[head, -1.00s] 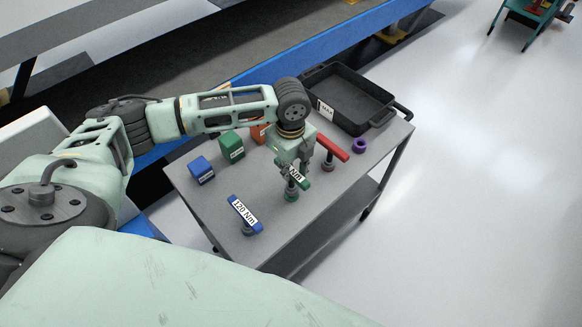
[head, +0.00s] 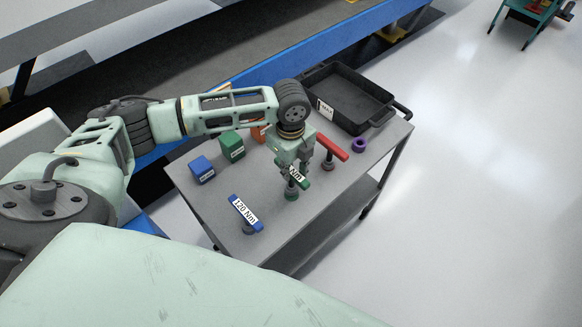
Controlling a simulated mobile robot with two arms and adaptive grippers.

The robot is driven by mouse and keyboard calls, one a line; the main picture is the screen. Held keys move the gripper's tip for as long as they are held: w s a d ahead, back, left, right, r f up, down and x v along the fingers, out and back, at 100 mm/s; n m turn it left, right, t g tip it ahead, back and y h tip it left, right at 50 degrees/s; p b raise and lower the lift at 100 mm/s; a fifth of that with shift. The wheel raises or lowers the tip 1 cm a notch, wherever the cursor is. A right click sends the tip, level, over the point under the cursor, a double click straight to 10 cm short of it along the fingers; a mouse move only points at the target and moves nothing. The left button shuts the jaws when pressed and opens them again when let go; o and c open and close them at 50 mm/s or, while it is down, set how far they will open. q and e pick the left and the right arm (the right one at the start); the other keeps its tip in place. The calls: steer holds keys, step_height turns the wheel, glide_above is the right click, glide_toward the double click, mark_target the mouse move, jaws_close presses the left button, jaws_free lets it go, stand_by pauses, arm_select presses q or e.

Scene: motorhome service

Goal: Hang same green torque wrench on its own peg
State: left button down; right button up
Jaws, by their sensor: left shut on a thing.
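The green torque wrench (head: 304,181), with a white label ending in "Nm", is in the head view near the middle of the grey cart. My left gripper (head: 293,172) points down and is shut on it, hiding part of the wrench. Below the wrench is a round green-based peg or socket end (head: 291,194); I cannot tell whether the wrench rests on it or is joined to it. My right gripper is not in view.
A blue wrench marked 120 Nm (head: 245,213) and a red wrench (head: 332,147) stand on the cart (head: 203,212). Blue (head: 202,169) and green (head: 231,146) blocks, a purple ring (head: 360,145) and a black tray (head: 388,119) are also there. An orange block (head: 258,133) is partly hidden.

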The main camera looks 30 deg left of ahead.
arm_select(q)
steer(key=shift+f, duration=0.25)
steer(key=shift+f+b, duration=0.5)
steer(key=shift+f, duration=0.4)
steer(key=c, duration=1.5)
jaws_free()
steer(key=shift+c, duration=0.2)
step_height(320, 180, up, 12)
